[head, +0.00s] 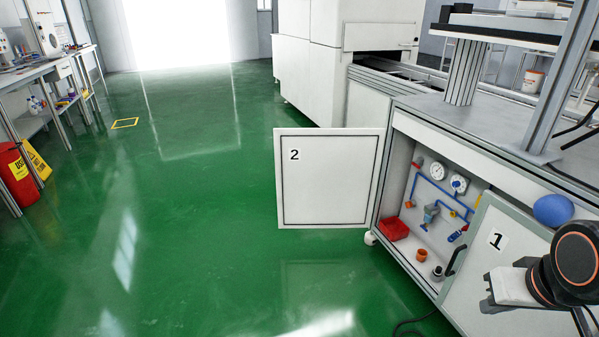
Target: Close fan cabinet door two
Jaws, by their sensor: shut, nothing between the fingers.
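The door marked 2 (328,190) is a white panel with a dark inner outline. It stands open, swung out to the left from the left end of the grey cabinet (445,155). The door marked 1 (482,255) covers the right part of the cabinet front and has a black handle (456,262). My gripper (487,303) is at the lower right, in front of door one, shut and empty. It is well to the right of door two and apart from it. Door two's handle is not visible.
Inside the open cabinet are gauges (438,172), blue pipes and a red box (394,228). A blue ball (553,210) is by the cabinet's top edge. Green floor (190,240) is clear left of door two.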

